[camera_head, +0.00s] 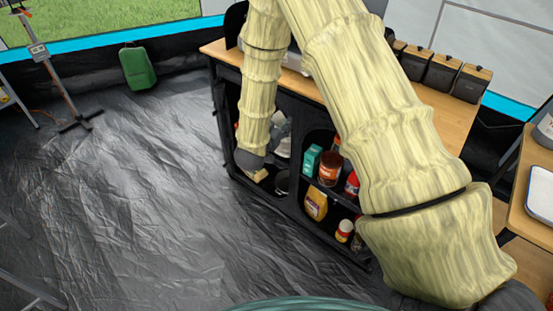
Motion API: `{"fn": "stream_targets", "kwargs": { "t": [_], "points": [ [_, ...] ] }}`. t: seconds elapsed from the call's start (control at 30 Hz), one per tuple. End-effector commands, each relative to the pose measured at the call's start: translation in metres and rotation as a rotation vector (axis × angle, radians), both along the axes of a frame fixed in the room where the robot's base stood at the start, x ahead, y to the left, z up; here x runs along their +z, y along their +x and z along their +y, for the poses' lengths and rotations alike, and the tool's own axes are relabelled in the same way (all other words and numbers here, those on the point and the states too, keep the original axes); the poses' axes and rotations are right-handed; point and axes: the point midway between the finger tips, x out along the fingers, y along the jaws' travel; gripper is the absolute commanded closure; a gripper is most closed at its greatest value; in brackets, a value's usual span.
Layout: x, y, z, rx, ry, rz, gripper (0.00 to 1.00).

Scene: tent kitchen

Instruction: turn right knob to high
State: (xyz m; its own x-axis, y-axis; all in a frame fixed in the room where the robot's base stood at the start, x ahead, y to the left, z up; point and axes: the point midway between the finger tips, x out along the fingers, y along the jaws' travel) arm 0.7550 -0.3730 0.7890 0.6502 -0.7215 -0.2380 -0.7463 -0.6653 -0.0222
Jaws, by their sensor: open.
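No knob shows in the head view; no stove or burner can be made out either. My pale yellow, wood-grained arm rises from the lower right and runs out of the top edge. Another section of it comes down in front of the black shelf unit (232,98) and ends in a dark grey joint with a small pale piece beside it. I cannot make out any gripper fingers there. My arm covers much of the wooden counter (432,108) on top of the unit.
The unit's shelves hold a teal carton (312,160), a brown jar (330,168), a yellow bottle (316,204) and other items. Dark wood-topped canisters (441,72) line the counter's back. A white tray (540,193) is at the right.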

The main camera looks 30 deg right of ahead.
Motion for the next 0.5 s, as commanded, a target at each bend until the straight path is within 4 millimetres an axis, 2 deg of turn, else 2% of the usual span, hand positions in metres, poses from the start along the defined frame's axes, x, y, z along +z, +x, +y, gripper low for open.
{"fn": "stream_targets", "kwargs": {
  "t": [0.5],
  "points": [
    [-0.06,-0.041,0.026,0.154,0.076,0.184,0.49]
  ]
}}
